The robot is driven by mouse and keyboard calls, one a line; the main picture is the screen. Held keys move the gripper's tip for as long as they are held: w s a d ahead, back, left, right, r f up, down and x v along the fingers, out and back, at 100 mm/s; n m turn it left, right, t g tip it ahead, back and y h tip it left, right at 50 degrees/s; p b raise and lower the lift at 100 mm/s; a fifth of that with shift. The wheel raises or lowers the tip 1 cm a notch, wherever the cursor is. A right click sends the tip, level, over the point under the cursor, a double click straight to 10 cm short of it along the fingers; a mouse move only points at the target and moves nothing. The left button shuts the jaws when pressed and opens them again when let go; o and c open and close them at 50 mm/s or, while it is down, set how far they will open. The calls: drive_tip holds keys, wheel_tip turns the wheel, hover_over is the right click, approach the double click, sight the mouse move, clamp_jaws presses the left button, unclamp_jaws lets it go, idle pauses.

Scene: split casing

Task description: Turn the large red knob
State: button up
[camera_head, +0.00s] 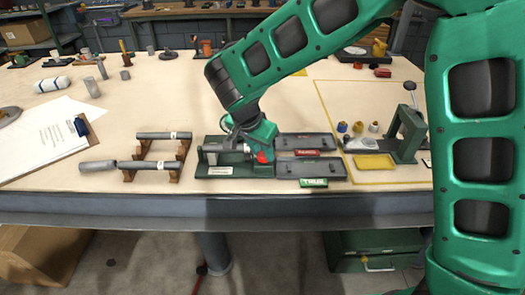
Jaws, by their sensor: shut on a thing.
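The large red knob (264,157) shows as a small red patch just below my gripper (262,150), at the right end of a green-based fixture (232,171). My gripper points down over the fixture and is shut on the knob. My green wrist hides most of the knob, so its turn angle cannot be told. The fixture stands near the table's front edge and carries a grey metal part on its left.
Two dark trays (306,170) with red and green labels lie right of the fixture. Grey rods rest on wooden stands (174,178) to the left. A clipboard (81,127) lies farther left. A green press (408,135) stands at right, partly near my arm.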

drive_tip(key=o, duration=1)
drive_tip(key=shift+o, duration=0.2)
drive_tip(key=shift+a+r, duration=0.1)
drive_tip(key=shift+r, duration=0.05)
drive_tip(key=v, duration=1)
drive_tip(key=shift+r, duration=0.25)
